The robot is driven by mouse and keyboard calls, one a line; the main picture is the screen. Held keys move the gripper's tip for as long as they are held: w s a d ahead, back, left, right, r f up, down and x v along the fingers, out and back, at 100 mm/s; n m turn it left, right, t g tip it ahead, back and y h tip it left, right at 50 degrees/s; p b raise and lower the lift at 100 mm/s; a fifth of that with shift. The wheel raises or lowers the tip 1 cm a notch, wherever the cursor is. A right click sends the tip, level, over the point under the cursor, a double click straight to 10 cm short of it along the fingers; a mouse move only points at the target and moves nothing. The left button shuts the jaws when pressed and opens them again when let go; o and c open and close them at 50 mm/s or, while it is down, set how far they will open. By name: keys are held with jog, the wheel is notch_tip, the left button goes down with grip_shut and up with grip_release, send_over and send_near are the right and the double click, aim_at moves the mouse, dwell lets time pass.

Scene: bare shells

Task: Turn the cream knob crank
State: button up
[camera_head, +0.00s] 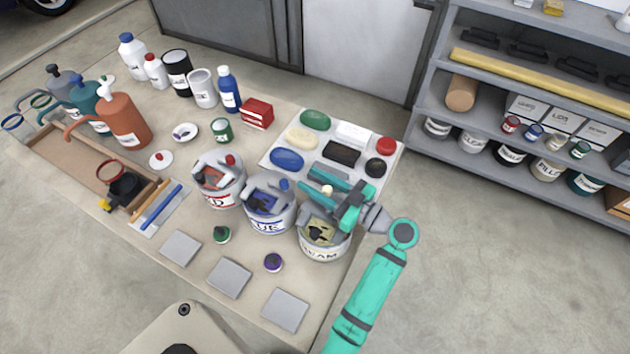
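The cream can (326,248) stands at the front right of the table, the rightmost of three labelled cans. Its grey crank lies over the open top and is partly hidden by my gripper. The small cream knob (327,190) shows at the can's far side. My gripper (313,182) reaches in from the right over the can. Its two teal fingers are spread, with the knob appearing between them. I cannot tell whether either finger touches the knob.
The blue can (268,222) stands close on the left, with its blue knob (284,184) near my fingertips. The red can (217,192) is further left. Sponges and pads, including a black block (341,153), lie just behind. Grey square plates (286,310) lie in front.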

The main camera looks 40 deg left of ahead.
grip_shut()
jog(key=shift+t, duration=0.3)
jog(key=shift+w+d+m+t+h, duration=0.6)
jog(key=shift+m+t, duration=0.65)
jog(key=shift+t, duration=0.55)
jog(key=shift+w+d+m+t+h, duration=0.35)
jog(key=shift+w+m+t, duration=0.3)
jog(key=shift+m+t, duration=0.9)
jog(key=shift+w+d+m+t+h, duration=0.6)
jog(key=shift+m+t, duration=0.4)
jog(key=shift+t, duration=1.05)
jog(key=shift+a, duration=0.1)
jog(key=shift+o, duration=1.3)
grip_release()
